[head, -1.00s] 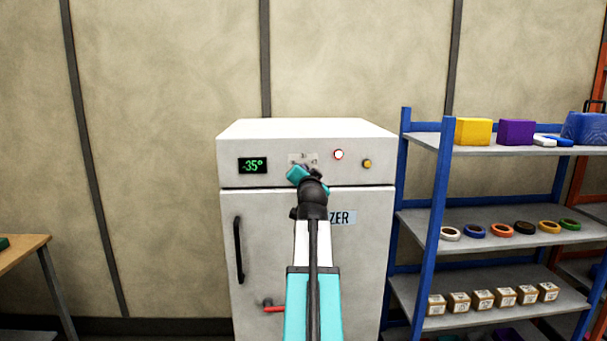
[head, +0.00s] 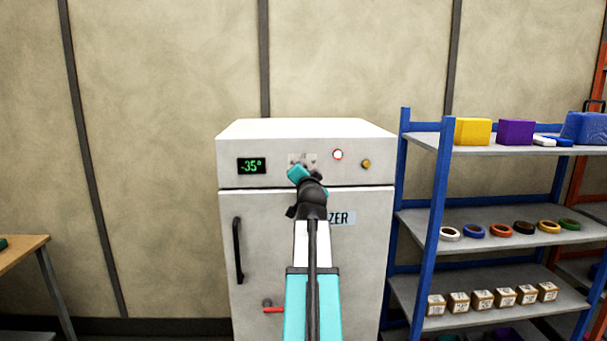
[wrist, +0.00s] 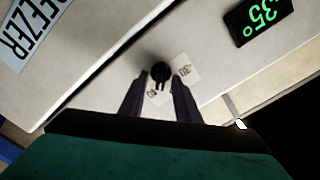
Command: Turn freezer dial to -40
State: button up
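The white freezer (head: 340,250) stands against the wall, and its green display (head: 251,166) reads -35°. The display also shows, tilted, in the wrist view (wrist: 262,15). The dial (wrist: 160,72) is a small black knob on a pale scale plate (wrist: 184,72) with printed numbers. In the head view my arm hides the dial, and only part of the scale plate (head: 297,158) shows. My gripper (wrist: 160,78) is at the dial with its two dark fingers apart, one on each side of the knob. A gap shows between knob and fingers; contact cannot be told.
A red-ringed light (head: 337,154) and an orange button (head: 366,163) sit right of the dial. The door has a black handle (head: 238,250). A blue shelf rack (head: 433,215) stands close on the right. A wooden table (head: 22,247) is at far left.

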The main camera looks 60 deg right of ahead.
jog(key=shift+a, duration=0.15)
jog(key=b+v, duration=0.5)
jog(key=v, duration=0.8)
jog(key=shift+s+a+b, duration=0.2)
jog(key=shift+s+b, duration=0.05)
jog(key=shift+b, duration=0.1)
dwell(0.6)
